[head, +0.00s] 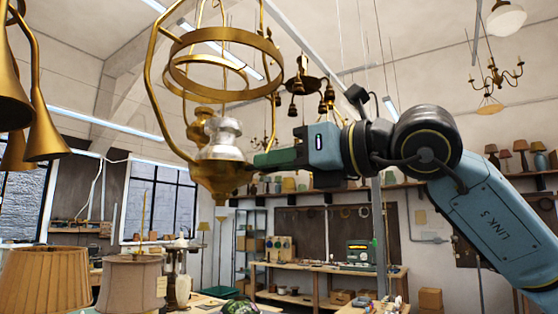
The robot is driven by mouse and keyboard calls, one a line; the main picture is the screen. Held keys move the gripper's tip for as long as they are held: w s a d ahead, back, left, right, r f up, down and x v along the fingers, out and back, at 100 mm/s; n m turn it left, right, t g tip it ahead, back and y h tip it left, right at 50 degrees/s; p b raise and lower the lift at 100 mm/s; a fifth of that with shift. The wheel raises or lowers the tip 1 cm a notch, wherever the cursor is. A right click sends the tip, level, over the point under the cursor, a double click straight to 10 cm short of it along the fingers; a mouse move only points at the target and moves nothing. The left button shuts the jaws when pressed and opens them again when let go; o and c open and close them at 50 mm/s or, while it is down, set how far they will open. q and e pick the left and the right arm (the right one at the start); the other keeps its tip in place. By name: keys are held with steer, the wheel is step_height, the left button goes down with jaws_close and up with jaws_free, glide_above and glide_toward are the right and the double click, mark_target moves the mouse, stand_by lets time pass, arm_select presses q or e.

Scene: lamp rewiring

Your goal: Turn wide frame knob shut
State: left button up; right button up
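A wide brass frame (150,75) with two rings hangs at the upper left of the head view. A silver-white lamp body (222,140) sits inside its lower part, above a brass cup (222,178). A small brass knob-like piece (203,117) shows beside the silver neck; I cannot tell if it is the frame's knob. My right gripper (262,160) reaches in from the right, its green fingers level with the lamp body. Its fingertips are at or very near the lamp's right side. The finger gap is not clear, and contact cannot be made out. My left gripper is not in view.
Brass horn-shaped lamp parts (45,135) hang at the left edge. Pleated lampshades (45,280) stand below. A chandelier (305,85) hangs behind the frame. A workbench (330,268) and a shelf of shades (400,187) are at the back.

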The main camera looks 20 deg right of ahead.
jaws_close()
steer(key=shift+n, duration=0.3)
steer(key=n, duration=0.8)
steer(key=n+b, duration=0.1)
steer(key=n, duration=0.8)
steer(key=shift+s+a+f, duration=0.1)
steer(key=shift+s+a, duration=0.05)
steer(key=shift+n, duration=0.3)
steer(key=o, duration=0.6)
jaws_free()
